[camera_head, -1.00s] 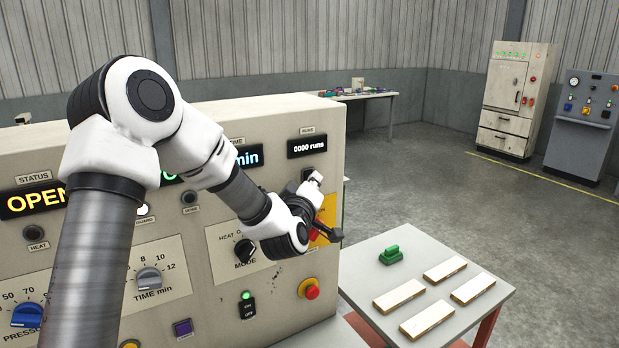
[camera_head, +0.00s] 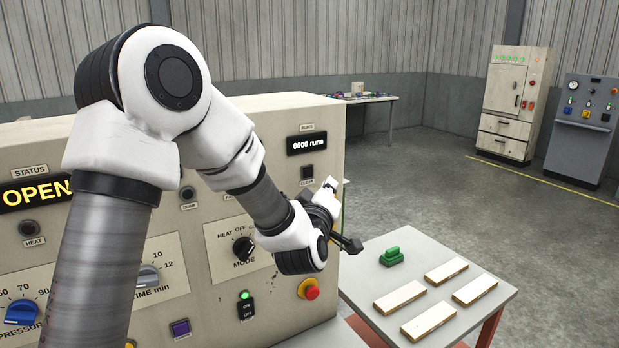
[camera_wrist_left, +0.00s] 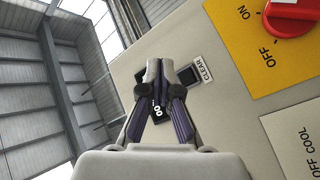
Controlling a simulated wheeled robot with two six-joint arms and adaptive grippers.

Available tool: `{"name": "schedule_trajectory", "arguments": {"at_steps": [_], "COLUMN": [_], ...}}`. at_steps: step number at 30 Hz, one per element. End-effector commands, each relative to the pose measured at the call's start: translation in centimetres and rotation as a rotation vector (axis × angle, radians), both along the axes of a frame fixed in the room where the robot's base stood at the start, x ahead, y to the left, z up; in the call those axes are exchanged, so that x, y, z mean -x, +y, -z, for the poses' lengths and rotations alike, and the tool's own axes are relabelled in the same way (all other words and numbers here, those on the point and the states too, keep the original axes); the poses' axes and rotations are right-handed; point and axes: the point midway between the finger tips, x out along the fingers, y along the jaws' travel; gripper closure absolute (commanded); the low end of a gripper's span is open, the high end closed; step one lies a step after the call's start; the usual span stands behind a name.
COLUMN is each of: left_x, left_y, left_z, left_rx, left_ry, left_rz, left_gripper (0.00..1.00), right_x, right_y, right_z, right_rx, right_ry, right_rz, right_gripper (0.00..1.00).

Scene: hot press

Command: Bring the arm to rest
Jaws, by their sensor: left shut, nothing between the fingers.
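My left gripper (camera_head: 330,185) is shut and empty. It stands off the front of the press control panel (camera_head: 270,120), just right of the CLEAR button (camera_head: 307,172) in the head view. My left arm crosses in front of the panel and hides part of its displays and labels. In the left wrist view the closed fingers (camera_wrist_left: 165,75) appear beside the CLEAR button (camera_wrist_left: 189,77), partly covering the black runs display (camera_wrist_left: 158,113). Whether they touch anything is not clear, but a gap seems present. My right gripper is out of view.
A red stop button (camera_head: 308,289) sits low on the panel. A red switch (camera_wrist_left: 290,16) shows on its yellow plate. The floor behind the small table is clear.

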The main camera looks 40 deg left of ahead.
Motion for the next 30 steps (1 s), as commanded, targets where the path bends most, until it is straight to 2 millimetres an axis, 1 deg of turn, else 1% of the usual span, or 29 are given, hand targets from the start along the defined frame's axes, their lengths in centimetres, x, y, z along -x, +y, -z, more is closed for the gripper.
{"name": "schedule_trajectory", "arguments": {"at_steps": [3,17,19,20,22,23,24,26,27,29,30], "left_x": [0.2,0.2,0.1,0.1,0.0,0.1,0.4,1.2,2.2,4.1,5.7], "left_y": [-0.4,-0.3,-0.5,-0.7,-1.4,-1.8,-2.5,-3.7,-4.5,-5.7,-6.4], "left_z": [0.0,0.1,0.9,1.7,4.7,6.6,9.5,14.6,18.1,23.2,26.5], "left_rx": [-0.001,0.000,-0.006,-0.012,-0.036,-0.050,-0.074,-0.114,-0.141,-0.181,-0.205], "left_ry": [0.000,0.002,0.023,0.043,0.123,0.172,0.249,0.383,0.479,0.621,0.715], "left_rz": [-0.001,0.000,0.005,0.011,0.034,0.048,0.073,0.120,0.156,0.216,0.258], "left_gripper": [1.00,1.00,1.00,1.00,1.00,1.00,1.00,1.00,1.00,1.00,1.00], "right_x": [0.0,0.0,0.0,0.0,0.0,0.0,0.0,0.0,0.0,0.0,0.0], "right_y": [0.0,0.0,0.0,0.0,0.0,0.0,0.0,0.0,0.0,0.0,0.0], "right_z": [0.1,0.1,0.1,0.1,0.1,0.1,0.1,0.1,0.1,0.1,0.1], "right_rx": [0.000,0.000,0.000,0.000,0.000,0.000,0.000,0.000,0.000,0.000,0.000], "right_ry": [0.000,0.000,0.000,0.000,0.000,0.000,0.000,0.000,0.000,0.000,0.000], "right_rz": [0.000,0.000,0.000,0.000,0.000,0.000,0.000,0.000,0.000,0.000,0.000], "right_gripper": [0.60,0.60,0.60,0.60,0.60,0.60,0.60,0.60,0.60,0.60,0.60]}}
